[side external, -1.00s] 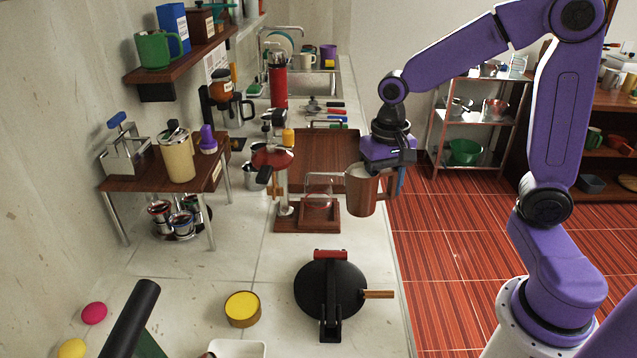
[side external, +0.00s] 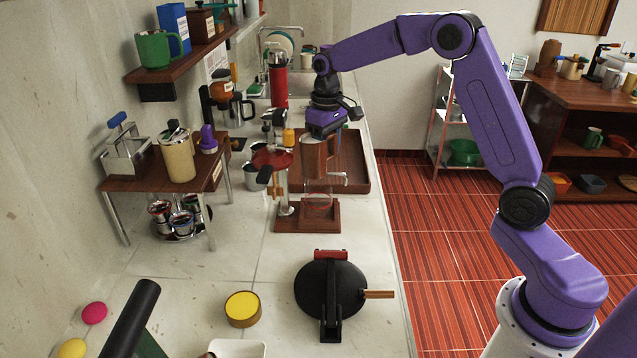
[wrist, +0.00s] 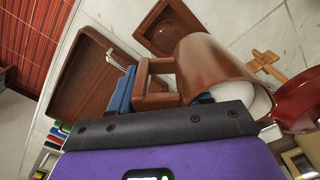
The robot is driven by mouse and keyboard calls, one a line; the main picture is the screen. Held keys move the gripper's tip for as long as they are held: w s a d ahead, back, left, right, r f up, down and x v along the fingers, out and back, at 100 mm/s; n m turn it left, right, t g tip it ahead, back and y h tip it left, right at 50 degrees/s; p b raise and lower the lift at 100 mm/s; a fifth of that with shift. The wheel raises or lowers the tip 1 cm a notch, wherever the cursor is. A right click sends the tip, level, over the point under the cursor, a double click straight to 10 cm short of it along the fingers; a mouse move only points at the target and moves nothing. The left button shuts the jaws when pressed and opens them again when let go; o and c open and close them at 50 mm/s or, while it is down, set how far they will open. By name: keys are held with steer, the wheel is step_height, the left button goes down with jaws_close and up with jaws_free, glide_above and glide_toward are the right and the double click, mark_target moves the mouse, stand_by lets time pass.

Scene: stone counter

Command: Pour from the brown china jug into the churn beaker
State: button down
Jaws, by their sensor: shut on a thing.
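The brown china jug (side external: 314,160) hangs from my gripper (side external: 328,130) above the counter, close to upright, with pale contents at its mouth. In the wrist view the blue fingers are shut on the jug's handle (wrist: 155,85), and the jug's body (wrist: 212,65) shows beside them. What looks like the churn beaker (side external: 318,203) is clear glass on a square wooden base, with a bent metal rod beside it. The jug is above the beaker in the side picture and covers its upper part. No stream shows.
A large brown tray (side external: 352,168) lies behind the base. A red-lidded metal pot or press (side external: 272,160) stands close on the left. A black round iron (side external: 328,288) and a yellow-topped tin (side external: 242,308) are in front. The counter's right edge is near.

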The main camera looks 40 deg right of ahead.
steer(key=w+d+f+n, duration=0.5)
steer(key=w+d+n, duration=0.2)
steer(key=w+d, duration=0.4)
steer(key=shift+w+d+f+n, duration=0.3)
steer(key=shift+w+f, duration=0.05)
steer(key=shift+w, duration=0.2)
steer(key=shift+r, duration=0.2)
steer(key=shift+s+a+r+t+h, duration=0.3)
steer(key=shift+r+t+h, duration=0.2)
steer(key=shift+h, duration=0.1)
steer(key=shift+a+r, duration=0.1)
steer(key=shift+s+a+t+h, duration=0.3)
steer(key=shift+a+t+h, duration=0.1)
steer(key=shift+t+h, duration=0.15)
stand_by(0.5)
